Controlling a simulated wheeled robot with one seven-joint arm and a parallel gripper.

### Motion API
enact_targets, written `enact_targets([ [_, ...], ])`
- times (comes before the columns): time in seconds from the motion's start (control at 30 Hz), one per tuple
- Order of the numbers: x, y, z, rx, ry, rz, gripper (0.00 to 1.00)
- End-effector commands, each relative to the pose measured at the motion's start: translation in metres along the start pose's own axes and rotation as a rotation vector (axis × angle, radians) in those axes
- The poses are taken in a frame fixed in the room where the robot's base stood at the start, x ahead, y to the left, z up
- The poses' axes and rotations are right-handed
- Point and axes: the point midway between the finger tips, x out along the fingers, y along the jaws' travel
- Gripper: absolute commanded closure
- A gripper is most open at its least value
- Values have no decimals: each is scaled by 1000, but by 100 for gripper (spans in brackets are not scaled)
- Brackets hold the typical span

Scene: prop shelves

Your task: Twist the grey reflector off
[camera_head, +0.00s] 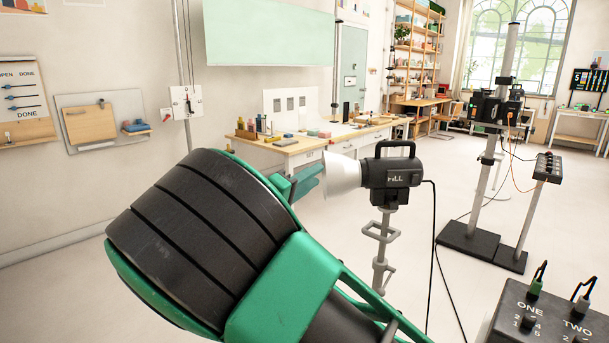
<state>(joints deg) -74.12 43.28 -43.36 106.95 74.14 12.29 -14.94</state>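The grey reflector (342,176) is a pale, flared cone on the left end of a black lamp (391,174) marked "FILL". Its wide mouth faces left and its narrow end meets the lamp body. The lamp stands on a grey stand (381,245) and has a handle on top. My gripper (306,181), with green fingers, is just left of the reflector's mouth. My own black and green arm hides much of the gripper. I cannot tell its opening or whether it touches the reflector.
A workbench (300,148) with small items stands behind the lamp. A black cable (433,240) hangs right of the lamp. A control box (550,318) is at the lower right. A tall stand on a dark base (470,243) is farther right. Open floor lies between.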

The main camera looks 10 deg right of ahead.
Motion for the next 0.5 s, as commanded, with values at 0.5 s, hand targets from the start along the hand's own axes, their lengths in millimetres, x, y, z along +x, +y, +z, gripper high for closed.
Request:
enact_targets([
  [0.5,51,3,-5,0,12,14,71],
])
